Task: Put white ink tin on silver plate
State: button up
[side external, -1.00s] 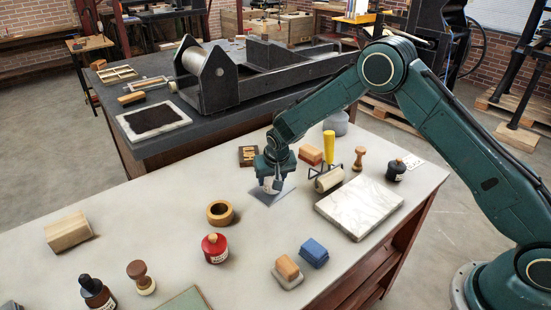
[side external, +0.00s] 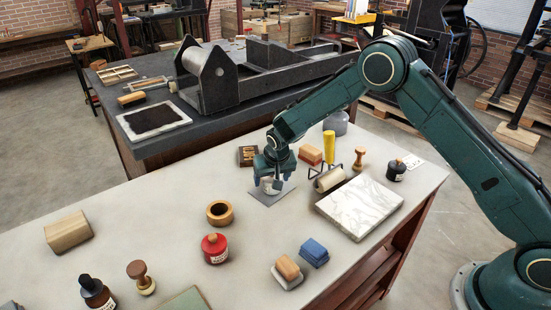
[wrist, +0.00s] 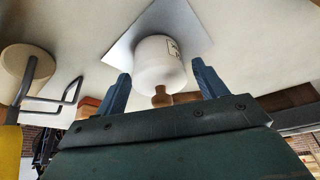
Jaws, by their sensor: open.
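The white ink tin (wrist: 160,62) has a pale body with a dark-edged label and stands on the silver plate (wrist: 128,46) in the wrist view. In the side external view the tin (side external: 268,188) shows below my gripper, over the thin grey plate (side external: 264,200). My gripper (wrist: 160,85) is open, with one blue finger on each side of the tin and visible gaps between. In the side external view my gripper (side external: 271,184) is low over the plate and partly hides the tin.
A roller with a yellow handle (side external: 329,146) and a marble slab (side external: 362,207) lie to the right. A wooden ring (side external: 220,213) and a red tin (side external: 215,249) stand to the front left.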

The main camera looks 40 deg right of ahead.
jog(key=v, duration=1.2)
dwell(0.5)
jog(key=s+d+r+n+y, duration=0.1)
jog(key=s+d+r, duration=0.1)
jog(key=s+r, duration=0.6)
jog(key=s+d+r+n, duration=0.1)
jog(key=s+d+r, duration=0.2)
jog(key=s+r, duration=0.5)
jog(key=s+d+r+n, duration=0.1)
jog(key=s, duration=0.9)
jog(key=s+r+n+t, duration=0.1)
jog(key=s, duration=1)
jog(key=shift+s+d+n+y, duration=0.2)
jog(key=shift+d+n+y, duration=0.1)
jog(key=shift+d+y, duration=0.1)
